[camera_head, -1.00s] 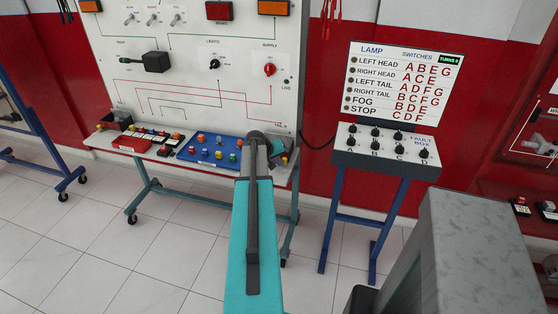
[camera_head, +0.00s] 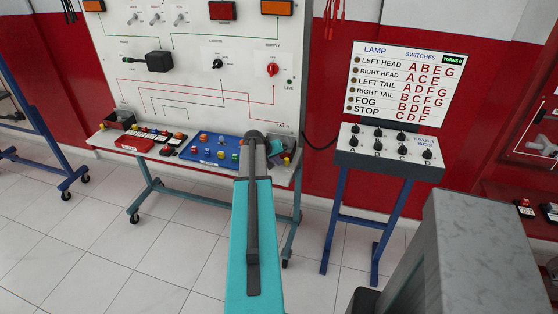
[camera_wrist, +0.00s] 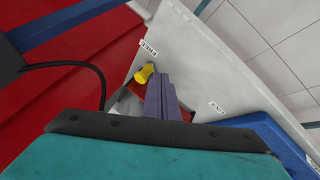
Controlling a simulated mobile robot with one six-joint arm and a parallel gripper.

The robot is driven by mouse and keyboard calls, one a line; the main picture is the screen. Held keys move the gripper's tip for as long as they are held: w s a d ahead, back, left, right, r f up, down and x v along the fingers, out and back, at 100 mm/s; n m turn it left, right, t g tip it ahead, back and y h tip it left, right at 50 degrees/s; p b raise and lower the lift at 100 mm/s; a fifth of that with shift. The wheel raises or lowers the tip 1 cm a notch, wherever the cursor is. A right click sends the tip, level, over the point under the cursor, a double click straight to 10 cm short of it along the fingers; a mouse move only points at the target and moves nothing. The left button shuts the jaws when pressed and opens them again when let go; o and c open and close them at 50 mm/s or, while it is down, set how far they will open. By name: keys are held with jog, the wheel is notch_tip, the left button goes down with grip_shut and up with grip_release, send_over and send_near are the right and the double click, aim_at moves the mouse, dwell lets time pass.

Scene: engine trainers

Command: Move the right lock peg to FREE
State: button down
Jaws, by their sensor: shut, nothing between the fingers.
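A yellow peg (camera_wrist: 145,73) shows in the wrist view at the end of a small dark and red fixture (camera_wrist: 186,114) on the white shelf. A small upside-down label that seems to read FREE (camera_wrist: 148,48) is close to the peg. A second label, seemingly LOCK (camera_wrist: 217,107), is at the fixture's other side. My gripper (camera_wrist: 163,82) is shut and empty, its purple-grey fingers right beside the peg and over the fixture. I cannot tell whether they touch the peg.
A blue tray (camera_head: 212,150) with coloured knobs and a red box (camera_head: 134,144) stand left on the bench shelf. A fault box (camera_head: 388,153) on a blue stand is to the right. In the wrist view a dark cable (camera_wrist: 98,75) hangs against the red wall.

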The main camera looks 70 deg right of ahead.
jog(key=shift+w+a, duration=0.35)
jog(key=shift+a, duration=0.05)
jog(key=shift+w+a+b, duration=0.6)
jog(key=shift+w+a, duration=0.45)
jog(key=shift+a, duration=0.2)
jog(key=s+b+v, duration=0.1)
jog(key=v, duration=0.8)
jog(key=shift+s+a+r+b, duration=0.15)
jog(key=shift+s+r+b, duration=0.05)
jog(key=shift+r+b, duration=0.2)
